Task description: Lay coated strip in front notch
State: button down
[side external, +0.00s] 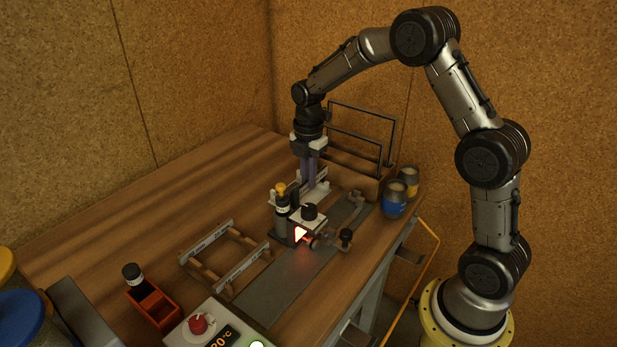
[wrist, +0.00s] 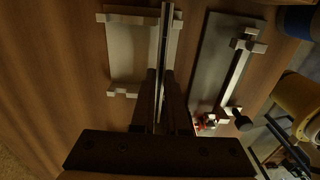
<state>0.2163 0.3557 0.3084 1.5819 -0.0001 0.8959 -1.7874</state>
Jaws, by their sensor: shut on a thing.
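My gripper (side external: 311,172) points straight down at the back of the table, over a pale holder (side external: 322,190) with upright ends. In the wrist view my gripper (wrist: 162,74) is shut on a thin grey strip (wrist: 167,35), seen nearly edge-on and running away between the fingers. The holder's pale plate (wrist: 126,55) and its notched end rails (wrist: 122,93) lie below and to the left of the strip. The strip overlaps the holder's right side in this view. I cannot tell whether it touches a notch, nor which face is coated.
A burner-like device with a glowing red opening (side external: 300,234) stands in front of the holder, on a grey mat (side external: 270,293). An empty-looking wooden rack (side external: 228,258), an orange box (side external: 154,306) and two jars (side external: 394,200) stand around. A wire rack (side external: 362,135) is behind my gripper.

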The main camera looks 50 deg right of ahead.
jog(key=shift+f, duration=1.1)
jog(key=c, duration=0.8)
grip_release()
jog(key=shift+c, duration=0.2)
notch_tip(320, 180, up, 14)
jog(key=shift+f, duration=0.15)
